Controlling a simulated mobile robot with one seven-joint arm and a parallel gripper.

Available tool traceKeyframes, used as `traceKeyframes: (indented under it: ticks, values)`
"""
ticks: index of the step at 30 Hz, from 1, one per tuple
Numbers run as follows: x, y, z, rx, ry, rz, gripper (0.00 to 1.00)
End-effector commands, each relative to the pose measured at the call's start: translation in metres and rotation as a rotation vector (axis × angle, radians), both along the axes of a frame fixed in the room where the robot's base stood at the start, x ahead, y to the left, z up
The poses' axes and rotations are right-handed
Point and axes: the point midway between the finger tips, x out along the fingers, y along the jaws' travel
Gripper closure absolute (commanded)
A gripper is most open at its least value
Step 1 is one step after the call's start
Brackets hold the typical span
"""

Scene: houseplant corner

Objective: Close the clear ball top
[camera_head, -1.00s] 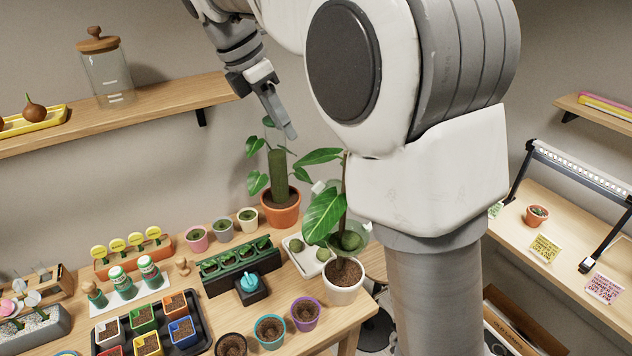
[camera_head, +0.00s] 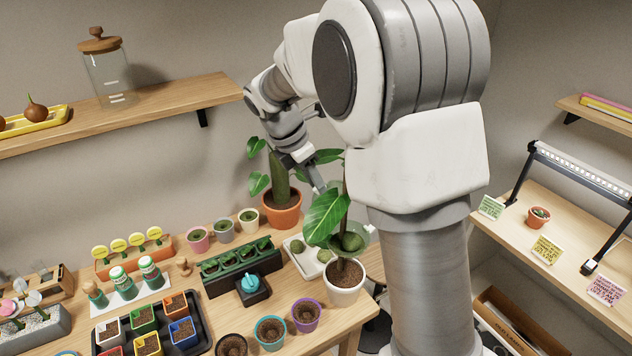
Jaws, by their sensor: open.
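A clear ball shell (camera_head: 367,237) sits on the stem of the plant in the white pot (camera_head: 344,284), around or beside a green moss ball (camera_head: 351,242). A large leaf (camera_head: 326,217) covers part of this area, and I cannot tell how far the clear top is swung open. My gripper (camera_head: 320,186) points down behind the plant, above and left of the moss ball, apart from it. Its jaws are open, and its fingertips are partly hidden near the leaf.
A terracotta pot with a moss pole (camera_head: 281,215) stands close left of my gripper. A white tray with moss balls (camera_head: 299,266) lies left of the white pot. Purple (camera_head: 306,314) and teal (camera_head: 271,332) pots stand in front. A wall shelf (camera_head: 150,108) is at upper left.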

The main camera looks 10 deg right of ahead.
Motion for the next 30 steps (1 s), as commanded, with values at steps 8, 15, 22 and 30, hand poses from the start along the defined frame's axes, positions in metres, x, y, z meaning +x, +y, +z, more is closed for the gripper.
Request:
traceKeyframes:
  ticks: [8,15,22,30]
  values:
    - [0.0002,-0.0011,-0.0018,0.000,0.000,-0.001,0.57]
    - [0.0002,-0.0010,-0.0017,0.000,0.000,-0.001,0.97]
    - [0.0000,-0.0013,-0.0019,0.000,0.001,-0.001,1.00]
    - [0.0000,-0.0016,-0.0022,0.000,0.001,-0.002,1.00]
